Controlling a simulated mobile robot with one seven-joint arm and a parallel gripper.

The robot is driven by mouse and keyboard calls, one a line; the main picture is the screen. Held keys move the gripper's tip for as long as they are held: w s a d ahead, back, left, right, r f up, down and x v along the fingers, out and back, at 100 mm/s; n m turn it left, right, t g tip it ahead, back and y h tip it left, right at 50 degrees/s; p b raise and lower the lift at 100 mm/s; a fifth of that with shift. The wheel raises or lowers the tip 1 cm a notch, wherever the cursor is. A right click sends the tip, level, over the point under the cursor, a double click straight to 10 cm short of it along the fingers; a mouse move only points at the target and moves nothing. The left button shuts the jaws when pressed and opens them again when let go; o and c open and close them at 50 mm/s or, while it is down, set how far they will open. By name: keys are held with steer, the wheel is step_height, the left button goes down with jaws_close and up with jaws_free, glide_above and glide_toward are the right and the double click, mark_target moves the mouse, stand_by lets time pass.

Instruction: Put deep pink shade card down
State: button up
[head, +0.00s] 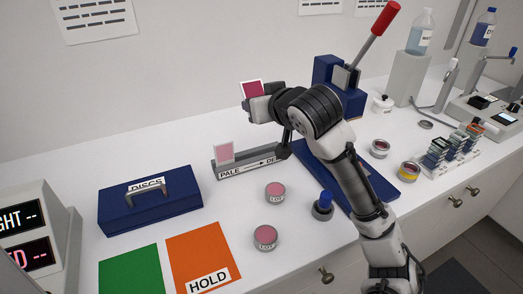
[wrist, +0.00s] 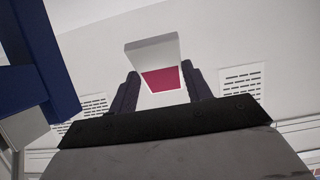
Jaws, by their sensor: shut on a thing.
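The deep pink shade card (head: 253,89) is held up in the air in my gripper (head: 246,101), above the back of the counter. In the wrist view the card (wrist: 162,80) shows a deep pink patch in a white border, tilted, between the two dark fingers of my gripper (wrist: 164,90). The gripper is shut on it. Below it on the counter is a grey rack (head: 240,168) lettered "PALE" with an arrow; its right end is partly hidden by my arm. A pale pink card (head: 224,153) stands upright at the rack's left end.
Two pink-topped jars marked "LOT", one upper (head: 275,192) and one lower (head: 265,237), stand in front of the rack. A blue "DISCS" box (head: 150,204) is at left, near green (head: 131,270) and orange "HOLD" (head: 202,250) mats. A blue press (head: 338,85) with a red-handled lever stands behind my arm.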

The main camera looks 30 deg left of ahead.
steer(key=shift+f, duration=0.2)
step_height(320, 180, down, 19)
steer(key=shift+r+p, duration=0.2)
steer(key=shift+p, duration=0.4)
steer(key=shift+f, duration=0.45)
steer(key=shift+f, duration=0.1)
steer(key=shift+f+b, duration=0.15)
steer(key=shift+b, duration=0.15)
steer(key=o, duration=1)
steer(key=shift+c, duration=0.2)
